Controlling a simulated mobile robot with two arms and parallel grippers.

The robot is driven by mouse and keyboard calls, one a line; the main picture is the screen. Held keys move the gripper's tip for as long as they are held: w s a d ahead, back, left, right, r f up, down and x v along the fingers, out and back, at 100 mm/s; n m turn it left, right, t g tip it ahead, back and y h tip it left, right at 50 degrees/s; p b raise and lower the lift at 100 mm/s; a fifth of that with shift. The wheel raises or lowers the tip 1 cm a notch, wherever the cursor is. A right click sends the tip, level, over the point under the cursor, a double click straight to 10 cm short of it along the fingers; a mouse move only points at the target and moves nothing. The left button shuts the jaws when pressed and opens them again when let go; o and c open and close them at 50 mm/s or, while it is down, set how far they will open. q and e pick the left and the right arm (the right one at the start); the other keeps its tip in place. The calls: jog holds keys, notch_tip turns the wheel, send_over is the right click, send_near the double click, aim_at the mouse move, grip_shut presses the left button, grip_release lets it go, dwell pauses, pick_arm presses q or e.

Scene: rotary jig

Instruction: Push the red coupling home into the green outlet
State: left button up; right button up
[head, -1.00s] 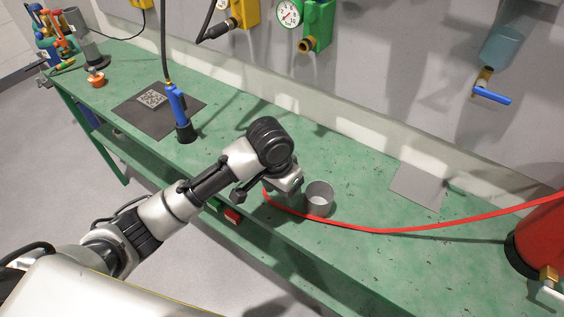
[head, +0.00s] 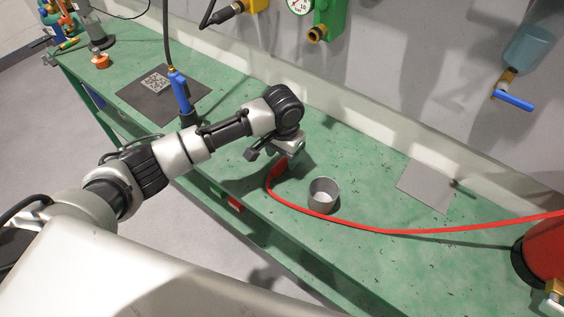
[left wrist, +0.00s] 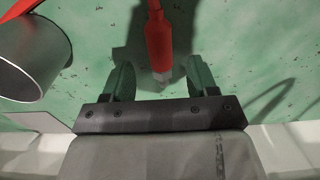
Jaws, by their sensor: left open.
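The red coupling (head: 279,168) is at the end of the red hose, left of the grey cup in the head view. In the left wrist view the red coupling (left wrist: 158,38) points its pale tip between my two fingers. My left gripper (left wrist: 160,76) is open there, with a gap on each side of the tip. In the head view my left gripper (head: 287,150) is just above the coupling, its fingers partly hidden. The green outlet (head: 328,18) with a brass mouth is on the wall behind the bench, cut by the top edge. My right gripper is not in view.
The grey cup (head: 323,196) stands on the green bench (head: 350,170) beside the hose (head: 420,230). A blue-handled tool (head: 180,90) hangs over a dark mat at left. A red cylinder (head: 545,250) stands at right. A grey plate (head: 427,184) lies near the wall.

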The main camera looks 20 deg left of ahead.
aim_at(283, 161)
pick_arm(q)
jog(key=shift+f, duration=1.6)
jog(key=shift+c, duration=0.3)
jog(key=c, duration=1)
jog(key=shift+r, duration=0.2)
